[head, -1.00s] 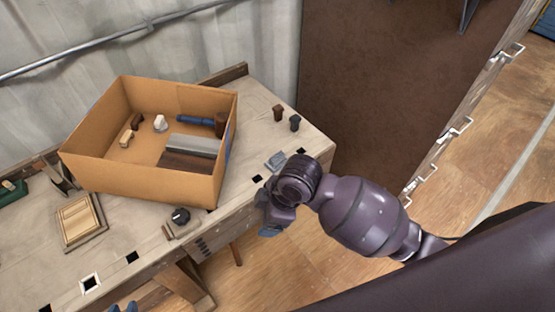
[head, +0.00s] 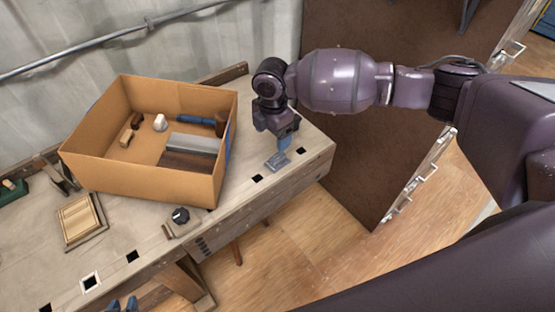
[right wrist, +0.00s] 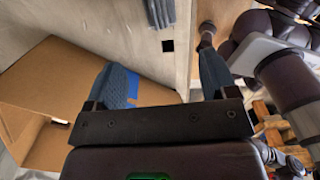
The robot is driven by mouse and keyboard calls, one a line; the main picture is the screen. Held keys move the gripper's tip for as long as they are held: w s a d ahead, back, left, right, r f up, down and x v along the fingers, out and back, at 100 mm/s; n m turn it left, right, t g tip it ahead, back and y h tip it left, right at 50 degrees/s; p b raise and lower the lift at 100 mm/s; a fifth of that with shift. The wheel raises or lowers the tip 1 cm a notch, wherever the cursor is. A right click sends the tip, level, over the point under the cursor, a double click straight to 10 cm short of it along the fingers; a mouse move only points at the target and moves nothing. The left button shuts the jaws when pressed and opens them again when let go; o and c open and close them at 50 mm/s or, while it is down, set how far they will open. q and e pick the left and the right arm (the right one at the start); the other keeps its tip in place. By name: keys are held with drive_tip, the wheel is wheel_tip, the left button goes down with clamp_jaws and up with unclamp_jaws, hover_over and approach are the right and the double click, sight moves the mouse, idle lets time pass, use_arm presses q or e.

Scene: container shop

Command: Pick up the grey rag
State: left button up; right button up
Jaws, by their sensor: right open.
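The grey rag (head: 277,162) is a small folded blue-grey piece lying on the workbench near its front edge, right of the cardboard box. My right gripper (head: 285,145) points down just above and behind the rag and hides part of the bench there. In the right wrist view the fingers of this gripper (right wrist: 165,80) are apart with nothing between them, and the rag (right wrist: 160,12) lies beyond them at the top edge.
The open cardboard box (head: 140,184) holds a mallet, a grey-and-brown tool and several small pieces. Two dark bench pegs stood behind the rag and are now covered by my arm.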

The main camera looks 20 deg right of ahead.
sight(274, 157)
drive_tip(key=shift+f, duration=0.55)
wheel_tip(274, 157, down, 4)
drive_tip(key=shift+r+b, duration=0.2)
drive_tip(key=shift+b, duration=0.1)
drive_tip(key=shift+f+b, duration=0.3)
drive_tip(key=shift+f, duration=2.75)
drive_tip(key=shift+d, duration=0.1)
drive_tip(key=c, duration=1)
drive_tip(key=shift+r, duration=0.15)
